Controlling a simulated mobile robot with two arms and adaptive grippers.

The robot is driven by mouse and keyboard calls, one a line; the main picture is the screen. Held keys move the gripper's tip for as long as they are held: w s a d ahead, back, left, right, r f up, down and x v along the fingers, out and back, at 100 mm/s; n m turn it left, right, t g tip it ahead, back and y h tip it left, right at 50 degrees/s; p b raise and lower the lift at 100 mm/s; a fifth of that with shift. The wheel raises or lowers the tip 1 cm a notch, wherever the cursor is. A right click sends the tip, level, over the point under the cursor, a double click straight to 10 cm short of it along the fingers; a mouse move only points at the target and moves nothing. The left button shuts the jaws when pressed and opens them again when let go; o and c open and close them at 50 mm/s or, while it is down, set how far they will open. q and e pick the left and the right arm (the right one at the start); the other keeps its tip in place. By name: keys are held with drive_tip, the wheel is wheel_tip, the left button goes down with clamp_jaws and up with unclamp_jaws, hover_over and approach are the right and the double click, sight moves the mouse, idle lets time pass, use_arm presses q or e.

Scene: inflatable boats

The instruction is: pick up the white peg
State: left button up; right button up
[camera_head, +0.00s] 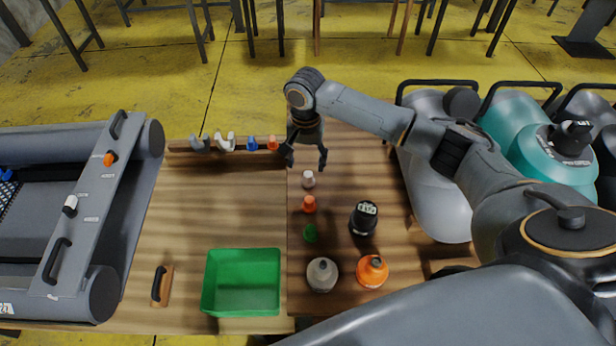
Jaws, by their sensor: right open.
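A small white peg (308,179) stands on the wooden table, the farthest in a short row with a red peg (309,204) and a green peg (310,232). My right gripper (306,162) points down with its two fingers spread, just behind and above the white peg. The fingers are empty, and I cannot tell whether they touch the peg. My left gripper does not show.
A green tray (208,284) stands front left, beside a handled brush (161,285). A rack (180,147) holds several small parts at the back. A black container (363,218), grey bottle (322,274) and orange bottle (372,271) stand nearby.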

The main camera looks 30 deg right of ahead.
sight(308, 174)
drive_tip(key=shift+w+d+f, duration=0.1)
drive_tip(key=shift+d+f, duration=0.05)
drive_tip(key=shift+f, duration=0.75)
drive_tip(key=shift+d+f, duration=0.1)
drive_tip(key=shift+f, duration=0.2)
wheel_tip(308, 174, down, 4)
drive_tip(key=shift+r+p, duration=0.25)
drive_tip(key=shift+p, duration=0.3)
drive_tip(key=shift+d+f, duration=0.1)
drive_tip(key=shift+f, duration=0.45)
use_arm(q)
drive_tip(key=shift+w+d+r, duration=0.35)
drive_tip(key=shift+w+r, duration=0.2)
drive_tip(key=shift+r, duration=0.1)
use_arm(e)
drive_tip(key=c, duration=1)
